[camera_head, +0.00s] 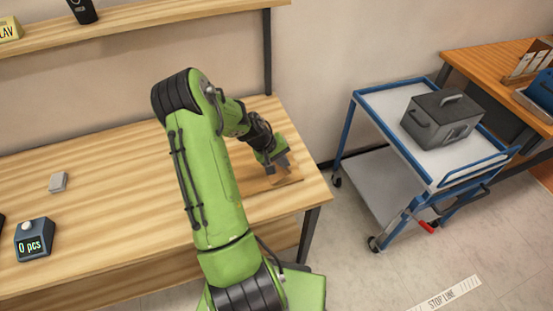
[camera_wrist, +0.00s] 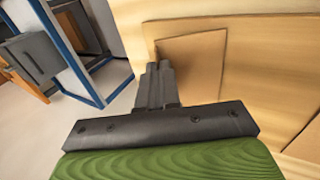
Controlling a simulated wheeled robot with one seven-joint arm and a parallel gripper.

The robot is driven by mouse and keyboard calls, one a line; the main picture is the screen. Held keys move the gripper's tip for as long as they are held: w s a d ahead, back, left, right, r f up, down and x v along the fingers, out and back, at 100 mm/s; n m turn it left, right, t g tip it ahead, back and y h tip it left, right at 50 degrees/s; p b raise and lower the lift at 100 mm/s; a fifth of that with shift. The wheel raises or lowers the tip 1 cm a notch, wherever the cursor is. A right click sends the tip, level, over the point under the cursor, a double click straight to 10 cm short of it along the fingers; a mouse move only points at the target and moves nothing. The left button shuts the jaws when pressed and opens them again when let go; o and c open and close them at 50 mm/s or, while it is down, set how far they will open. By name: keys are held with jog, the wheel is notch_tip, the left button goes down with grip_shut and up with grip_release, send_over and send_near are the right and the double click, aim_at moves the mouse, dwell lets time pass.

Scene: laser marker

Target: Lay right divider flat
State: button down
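A thin tan wooden panel (camera_wrist: 203,55), which may be the right divider, lies at the right end of the workbench. In the wrist view it looks flat on the bench top, with a thin dark edge. My gripper (camera_wrist: 157,70) points at the panel's left edge, its two fingers close together with nothing visible between them. In the head view my gripper (camera_head: 278,166) is low over the same brown and tan piece (camera_head: 288,180), partly hiding it. I cannot tell whether the fingertips touch it. No second divider can be made out.
The workbench (camera_head: 110,180) is mostly clear. A small grey block (camera_head: 58,182) and a counter reading "0 pcs" (camera_head: 34,239) are at its left. A shelf (camera_head: 130,20) runs above. A blue-framed cart (camera_head: 385,100) with a grey toolbox (camera_head: 442,118) stands to the right.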

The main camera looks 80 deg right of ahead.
jog(key=s+f+t, duration=0.1)
jog(key=d+t+y, duration=0.1)
jog(key=shift+s+f+t+y+b, duration=0.3)
jog(key=shift+s+f+t+b, duration=0.05)
jog(key=shift+s+f+t, duration=0.05)
jog(key=shift+s+d+f+t+y, duration=0.15)
jog(key=shift+f+t+y, duration=0.15)
jog(key=shift+f+t, duration=0.15)
jog(key=shift+s+d+f+t+y, duration=0.15)
jog(key=shift+f+t+y, duration=0.15)
jog(key=shift+t, duration=0.25)
jog(key=shift+a+b, duration=0.15)
jog(key=shift+b, duration=0.15)
jog(key=c, duration=1.8)
grip_release()
jog(key=o, duration=0.5)
jog(key=shift+c, duration=0.2)
notch_tip(320, 180, up, 16)
jog(key=p, duration=0.2)
jog(key=shift+f, duration=0.15)
